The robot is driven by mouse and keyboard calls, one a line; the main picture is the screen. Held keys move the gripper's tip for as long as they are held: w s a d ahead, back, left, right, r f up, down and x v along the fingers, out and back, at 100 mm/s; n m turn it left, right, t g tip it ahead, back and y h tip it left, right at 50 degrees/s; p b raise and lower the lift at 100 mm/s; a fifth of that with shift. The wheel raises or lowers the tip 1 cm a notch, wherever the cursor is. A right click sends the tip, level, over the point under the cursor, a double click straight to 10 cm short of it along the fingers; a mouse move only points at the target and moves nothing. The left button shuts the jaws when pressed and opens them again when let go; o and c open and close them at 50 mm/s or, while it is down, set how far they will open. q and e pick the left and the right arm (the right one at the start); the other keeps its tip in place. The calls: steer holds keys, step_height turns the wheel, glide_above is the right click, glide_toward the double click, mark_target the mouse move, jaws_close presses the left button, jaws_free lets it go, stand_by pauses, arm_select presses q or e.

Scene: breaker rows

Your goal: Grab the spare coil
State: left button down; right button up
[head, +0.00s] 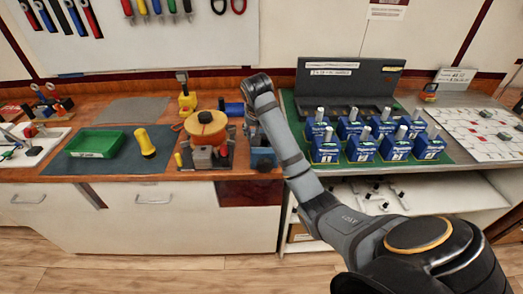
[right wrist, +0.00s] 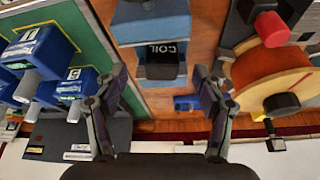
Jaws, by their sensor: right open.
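The spare coil (right wrist: 160,66) shows in the right wrist view as a blue block with a black part marked "COIL". In the head view a blue part of it (head: 263,158) stands near the bench's front edge, partly hidden by my right arm. My right gripper (right wrist: 158,72) is open and empty, with one finger to each side of the coil in the right wrist view. I cannot tell whether either finger touches it. In the head view its fingers are mostly hidden behind my arm. My left gripper is not in view.
An orange spool on a stand (head: 205,127) is close left of the coil. Several blue breakers (head: 361,147) stand on a green mat to the right. A blue cylinder (head: 234,108) lies behind. A green tray (head: 95,144) and yellow-handled tool (head: 145,143) are farther left.

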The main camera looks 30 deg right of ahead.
steer(key=b+x, duration=0.1)
steer(key=x, duration=0.1)
steer(key=shift+w+a+f, duration=0.1)
steer(key=shift+f, duration=0.25)
steer(key=shift+w, duration=0.15)
steer(key=shift+f+b, duration=0.2)
steer(key=shift+b, duration=0.3)
steer(key=shift+w+d+f+b, duration=0.2)
steer(key=shift+d+f+b, duration=0.2)
steer(key=shift+f+b, duration=0.2)
steer(key=shift+w+p+x, duration=0.25)
steer(key=shift+p+x, duration=0.45)
steer(key=shift+x, duration=0.5)
steer(key=shift+w+d+f, duration=0.1)
steer(key=shift+d+f, duration=0.1)
steer(key=shift+f, duration=0.05)
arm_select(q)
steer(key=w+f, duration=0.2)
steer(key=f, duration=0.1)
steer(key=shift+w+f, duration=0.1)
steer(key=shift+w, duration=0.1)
arm_select(e)
steer(key=shift+c, duration=0.4)
